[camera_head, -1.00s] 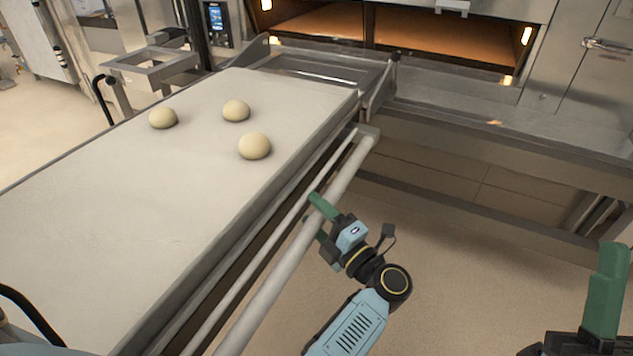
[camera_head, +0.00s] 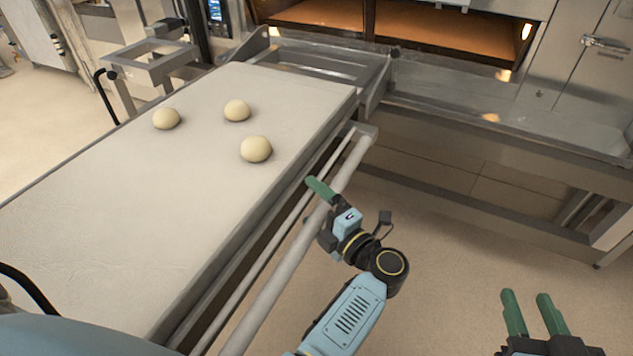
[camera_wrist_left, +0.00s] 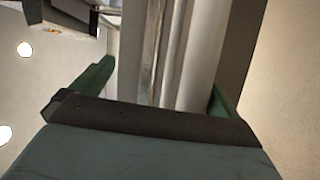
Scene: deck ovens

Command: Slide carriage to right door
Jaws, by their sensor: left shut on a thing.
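The carriage (camera_head: 165,185) is a long, pale cloth-topped loader in front of the deck oven. A pale round handle bar (camera_head: 297,250) runs along its right side. My left gripper (camera_head: 318,203) is shut on this bar, around its middle to far part. In the left wrist view the bar (camera_wrist_left: 188,60) passes between the two green fingers. The right oven door opening (camera_head: 450,37) is at the top, with a lit orange interior. My right gripper (camera_head: 528,312) is at the lower right, its green fingers apart, with nothing between them.
Three dough balls (camera_head: 256,149) lie on the carriage cloth. A steel ledge and frame (camera_head: 480,125) runs below the oven to the right. The floor (camera_head: 450,240) right of the carriage is clear apart from my arms. A control screen (camera_head: 214,10) is at the top left.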

